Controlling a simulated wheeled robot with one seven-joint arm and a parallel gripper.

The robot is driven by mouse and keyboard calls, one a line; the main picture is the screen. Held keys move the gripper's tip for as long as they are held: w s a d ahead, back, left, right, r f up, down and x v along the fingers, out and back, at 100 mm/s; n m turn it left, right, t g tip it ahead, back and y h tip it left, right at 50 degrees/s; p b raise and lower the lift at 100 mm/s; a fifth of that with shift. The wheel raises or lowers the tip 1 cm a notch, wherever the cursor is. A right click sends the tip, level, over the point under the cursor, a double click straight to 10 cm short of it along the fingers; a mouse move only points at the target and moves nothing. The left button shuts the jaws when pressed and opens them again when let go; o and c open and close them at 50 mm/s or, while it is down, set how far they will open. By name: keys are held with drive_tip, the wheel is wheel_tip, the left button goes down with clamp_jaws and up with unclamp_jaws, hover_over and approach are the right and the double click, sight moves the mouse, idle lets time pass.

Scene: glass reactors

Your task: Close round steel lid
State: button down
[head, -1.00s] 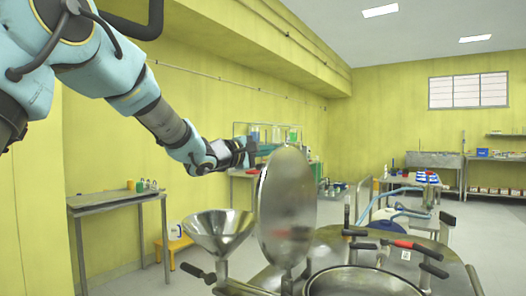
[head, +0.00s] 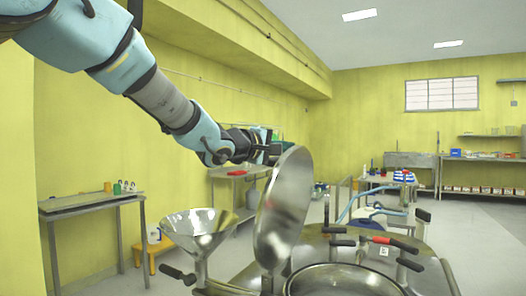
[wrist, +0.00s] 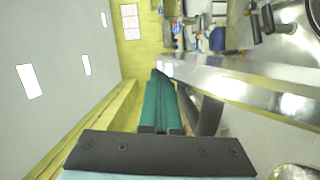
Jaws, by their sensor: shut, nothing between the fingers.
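The round steel lid (head: 283,210) stands raised on its edge at the left of the round opening (head: 345,280) of the steel reactor, tilted a little to the right. My gripper (head: 272,149) is at the upper left of the lid, close behind its top edge. In the wrist view my gripper's green fingers (wrist: 158,103) are together with nothing between them. The lid's edge and face (wrist: 245,85) run beside the fingertips there. Whether the fingers touch the lid I cannot tell.
A steel funnel (head: 200,230) stands just left of the lid. Black-handled clamps and a red-handled one (head: 388,243) ring the opening. A narrow side table (head: 95,203) with small bottles stands at the left wall. A sink and shelves are far back.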

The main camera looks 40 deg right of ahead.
drive_tip(key=s+d+f+m+b, duration=0.2)
drive_tip(key=s+f+b, duration=0.4)
drive_tip(key=s+b, duration=0.3)
drive_tip(key=s+d+f+m+t+y+b, duration=0.1)
drive_tip(key=s+d+f+m+b, duration=0.2)
drive_tip(key=s+f+b, duration=0.4)
drive_tip(key=s+d+f+m+t+y+b, duration=0.1)
drive_tip(key=s+f+m+b, duration=0.4)
drive_tip(key=s+b, duration=0.6)
drive_tip(key=shift+s+d+f+b, duration=0.25)
drive_tip(key=shift+d+f+b, duration=0.55)
drive_tip(key=shift+b, duration=4.7)
drive_tip(key=shift+a+f, duration=0.1)
drive_tip(key=shift+a, duration=0.05)
